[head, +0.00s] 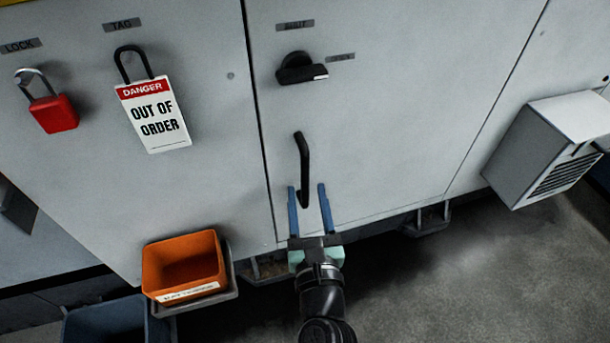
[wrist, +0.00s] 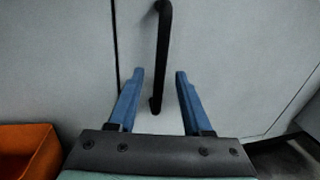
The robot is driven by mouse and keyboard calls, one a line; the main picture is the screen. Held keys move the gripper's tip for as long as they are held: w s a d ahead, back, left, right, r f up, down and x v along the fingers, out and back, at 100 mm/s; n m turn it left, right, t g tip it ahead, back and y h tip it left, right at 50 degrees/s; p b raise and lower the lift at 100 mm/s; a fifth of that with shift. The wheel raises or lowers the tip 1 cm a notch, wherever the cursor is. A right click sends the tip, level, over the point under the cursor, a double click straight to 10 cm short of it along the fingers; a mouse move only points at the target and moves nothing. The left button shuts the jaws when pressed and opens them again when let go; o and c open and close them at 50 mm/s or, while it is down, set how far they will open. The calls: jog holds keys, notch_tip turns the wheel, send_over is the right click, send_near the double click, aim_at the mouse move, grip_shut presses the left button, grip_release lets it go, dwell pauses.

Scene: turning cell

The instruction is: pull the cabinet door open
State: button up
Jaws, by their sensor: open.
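The cabinet door (head: 370,120) is a pale grey panel, shut flush, with a dark seam along its left edge. Its black bar handle (head: 303,165) stands upright on the door near that seam. My gripper (head: 306,187) is open, with one blue finger on each side of the handle's lower end in the head view. In the wrist view the handle (wrist: 162,50) runs up between and beyond the fingertips of my gripper (wrist: 160,72). Nothing is held, and I cannot tell how deep the fingers reach around the bar. A black rotary knob (head: 300,68) sits above the handle.
An orange bin (head: 185,262) on a grey shelf stands left of my gripper, with a blue bin (head: 105,322) below. A red padlock (head: 53,113) and an out-of-order tag (head: 153,115) hang on the left panel. A vented box (head: 550,145) juts out at right. Floor at lower right is clear.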

aim_at(306, 185)
jog(key=shift+w+a, duration=0.15)
jog(key=shift+w, duration=0.85)
jog(key=shift+w+a, duration=0.1)
jog(key=shift+w, duration=0.9)
grip_shut()
